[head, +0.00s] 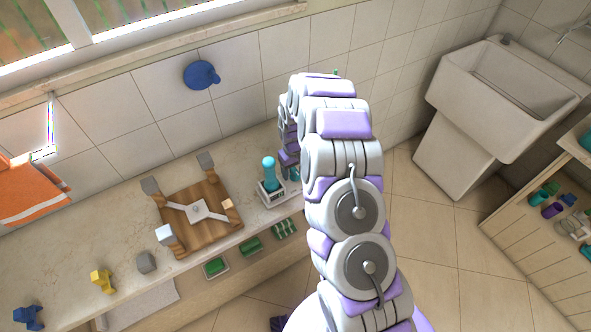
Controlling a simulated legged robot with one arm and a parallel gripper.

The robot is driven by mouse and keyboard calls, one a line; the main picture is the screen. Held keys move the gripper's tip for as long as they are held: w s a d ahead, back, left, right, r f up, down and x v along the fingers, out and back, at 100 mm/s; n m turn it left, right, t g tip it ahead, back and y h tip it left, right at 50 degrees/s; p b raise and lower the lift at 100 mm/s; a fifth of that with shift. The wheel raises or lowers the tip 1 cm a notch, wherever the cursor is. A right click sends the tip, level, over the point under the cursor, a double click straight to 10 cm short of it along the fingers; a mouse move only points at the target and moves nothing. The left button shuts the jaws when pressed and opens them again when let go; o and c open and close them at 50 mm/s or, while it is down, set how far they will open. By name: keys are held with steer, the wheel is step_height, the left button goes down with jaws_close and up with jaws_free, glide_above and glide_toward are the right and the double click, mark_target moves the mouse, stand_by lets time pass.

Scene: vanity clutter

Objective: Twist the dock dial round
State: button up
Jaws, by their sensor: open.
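A small white dock (271,195) stands on the counter near its front edge, at the middle of the head view. An upright teal piece with a rounded top (268,169) rises from it. I cannot clearly make out which part is the dial. My gripper (291,170) points down just right of the teal piece, at the dock's right side. It is open, but my arm hides much of it. Another bit of teal shows beside the gripper, and I cannot tell whether the gripper touches it.
A wooden board (218,231) with grey corner blocks and a white cross lies left of the dock. Yellow (102,281) and blue (28,318) pieces sit lower left. A blue round fixture (200,75) is on the wall. A sink (500,95) stands right.

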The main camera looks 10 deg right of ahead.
steer(key=shift+r+p, duration=0.95)
steer(key=shift+r, duration=2.55)
steer(key=shift+r, duration=0.15)
steer(key=s+a+r+m, duration=0.1)
steer(key=s+a+r, duration=0.1)
steer(key=s+r, duration=1.65)
steer(key=s+d+r+m+g, duration=0.1)
steer(key=s+r, duration=0.2)
steer(key=s, duration=0.9)
steer(key=s+d+r+m, duration=0.1)
steer(key=s+r, duration=0.3)
steer(key=s, duration=0.7)
steer(key=shift+s+g, duration=0.4)
